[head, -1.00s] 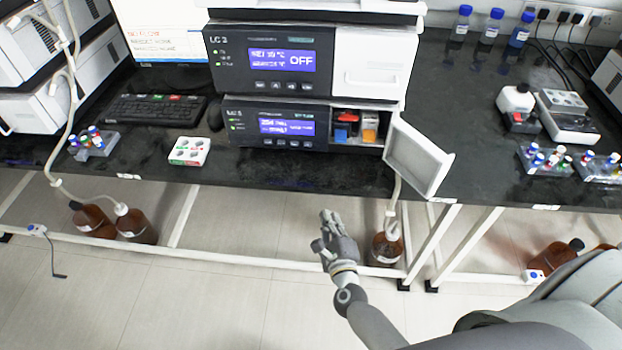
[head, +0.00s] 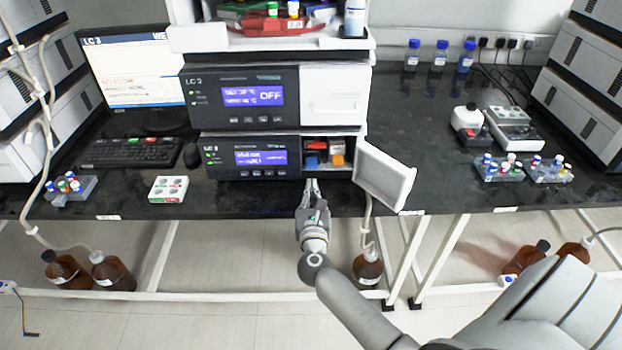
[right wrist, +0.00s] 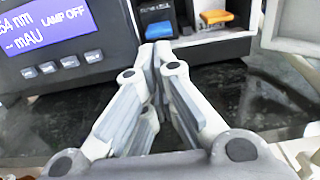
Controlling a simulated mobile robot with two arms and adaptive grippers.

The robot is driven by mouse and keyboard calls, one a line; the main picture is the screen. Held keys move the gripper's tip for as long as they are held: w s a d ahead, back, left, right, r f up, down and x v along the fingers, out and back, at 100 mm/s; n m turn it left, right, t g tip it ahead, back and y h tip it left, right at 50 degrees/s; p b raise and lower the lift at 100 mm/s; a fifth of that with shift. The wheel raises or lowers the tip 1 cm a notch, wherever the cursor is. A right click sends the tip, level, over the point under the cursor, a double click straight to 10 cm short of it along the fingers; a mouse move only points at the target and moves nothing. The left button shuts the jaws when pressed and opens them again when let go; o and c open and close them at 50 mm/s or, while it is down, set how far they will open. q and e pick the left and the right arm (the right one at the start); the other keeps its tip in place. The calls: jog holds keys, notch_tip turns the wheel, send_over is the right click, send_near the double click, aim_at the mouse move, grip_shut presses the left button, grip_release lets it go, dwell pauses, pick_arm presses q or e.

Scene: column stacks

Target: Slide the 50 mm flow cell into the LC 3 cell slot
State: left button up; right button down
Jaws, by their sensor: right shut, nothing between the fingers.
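The lower LC 3 unit (head: 225,158) has its right-hand compartment open, with the white door (head: 385,178) swung out to the right. A blue piece (right wrist: 158,30) and an orange piece (right wrist: 217,17) show inside that compartment in the right wrist view. The orange piece (head: 337,158) also shows in the head view. I cannot tell which piece is the 50 mm flow cell, or make out the cell slot. My right gripper (head: 312,184) is shut and empty, just in front of and below the compartment. Its fingertips (right wrist: 163,52) meet near the blue piece's lower edge. My left gripper is not in view.
A white box with red and green marks (head: 168,189) lies left on the dark bench. A keyboard (head: 130,153) and mouse (head: 194,154) are behind it. Vial racks (head: 502,170) stand right. The open door borders my gripper's right side.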

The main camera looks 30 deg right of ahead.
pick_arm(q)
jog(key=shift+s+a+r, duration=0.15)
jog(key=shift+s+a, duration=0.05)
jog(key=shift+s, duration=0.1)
pick_arm(e)
jog(key=shift+x, duration=2.2)
